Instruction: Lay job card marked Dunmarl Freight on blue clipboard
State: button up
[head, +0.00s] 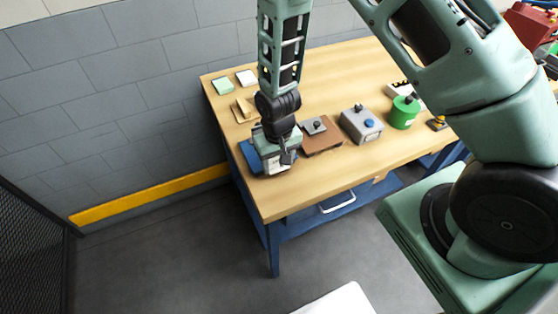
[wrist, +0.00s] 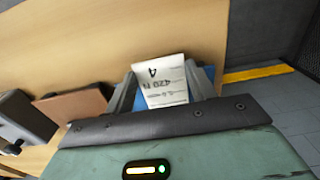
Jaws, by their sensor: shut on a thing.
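My gripper (head: 284,165) is over the blue clipboard (head: 250,156) at the left front part of the table. It also shows in the wrist view (wrist: 162,88), where it is shut on a white card (wrist: 166,72) with dark print. The print appears upside down, with a large "A" and a line like "420 N"; I cannot read a company name. Blue of the clipboard (wrist: 208,73) shows behind and beside the card. I cannot tell whether the card touches it. In the head view my gripper hides most of the clipboard and the card.
A brown board (head: 328,145) with a grey knobbed block (head: 314,126) lies right of my gripper. A grey box (head: 361,125) and a green canister (head: 404,113) stand farther right. A green card (head: 222,86), a white card (head: 246,77) and a tan piece (head: 243,110) lie behind.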

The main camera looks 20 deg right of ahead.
aim_at(277, 166)
jog(key=o, duration=0.9)
jog(key=shift+s+f, duration=0.25)
jog(key=shift+f, duration=0.5)
jog(key=shift+c, duration=0.2)
jog(key=shift+w+r+p, duration=0.15)
jog(key=shift+r+p, duration=0.5)
jog(key=shift+r, duration=0.15)
jog(key=shift+o, duration=0.5)
jog(key=shift+w+a+r+b, duration=0.1)
jog(key=shift+w+r+b, duration=0.15)
jog(key=shift+b, duration=0.35)
notch_tip(277, 166, up, 11)
jog(key=b, duration=0.2)
jog(key=s+a+r+n, duration=0.3)
jog(key=s+r, duration=0.3)
jog(key=s, duration=0.4)
jog(key=s+a+r+n, duration=0.3)
jog(key=s+r, duration=0.3)
jog(key=s, duration=0.4)
jog(key=shift+s+r+n+y, duration=0.2)
jog(key=shift+n+y, duration=0.1)
jog(key=shift+n, duration=0.6)
jog(key=shift+a, duration=0.1)
